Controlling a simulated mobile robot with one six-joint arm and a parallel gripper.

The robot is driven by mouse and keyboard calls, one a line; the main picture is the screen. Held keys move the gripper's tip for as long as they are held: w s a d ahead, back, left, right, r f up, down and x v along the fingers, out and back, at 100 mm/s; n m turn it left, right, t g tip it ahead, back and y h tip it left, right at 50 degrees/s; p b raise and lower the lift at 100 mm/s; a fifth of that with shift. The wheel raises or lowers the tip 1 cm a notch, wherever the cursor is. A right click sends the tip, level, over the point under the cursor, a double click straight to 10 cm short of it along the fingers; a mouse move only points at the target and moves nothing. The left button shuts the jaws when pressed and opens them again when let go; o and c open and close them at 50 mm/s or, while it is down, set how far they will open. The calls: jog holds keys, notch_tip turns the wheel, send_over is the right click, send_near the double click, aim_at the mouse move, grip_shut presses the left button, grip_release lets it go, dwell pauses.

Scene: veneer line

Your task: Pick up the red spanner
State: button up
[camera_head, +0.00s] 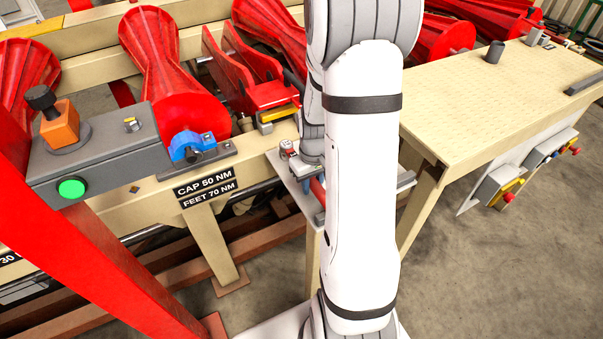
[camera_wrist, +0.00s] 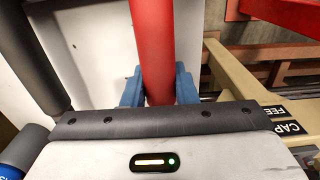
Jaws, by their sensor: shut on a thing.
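The red spanner (camera_wrist: 152,45) shows in the wrist view as a thick red handle running up out of the top of the picture. My gripper (camera_wrist: 158,86) has its two blue fingers on either side of the handle and is shut on it. The spanner's head is not in the wrist view. In the head view my arm hides most of the gripper and the spanner; a small red piece (camera_head: 318,188) shows beside the arm, over a small grey-white shelf (camera_head: 405,181).
A beige bench (camera_head: 490,100) stands to the right. Left are red rollers (camera_head: 190,100), a grey block with a green button (camera_head: 71,188) and a red post (camera_head: 95,255). Black labels (camera_head: 205,185) mark the beige rail. Open floor lies at the lower right.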

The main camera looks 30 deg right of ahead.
grip_shut()
jog(key=shift+r, duration=0.1)
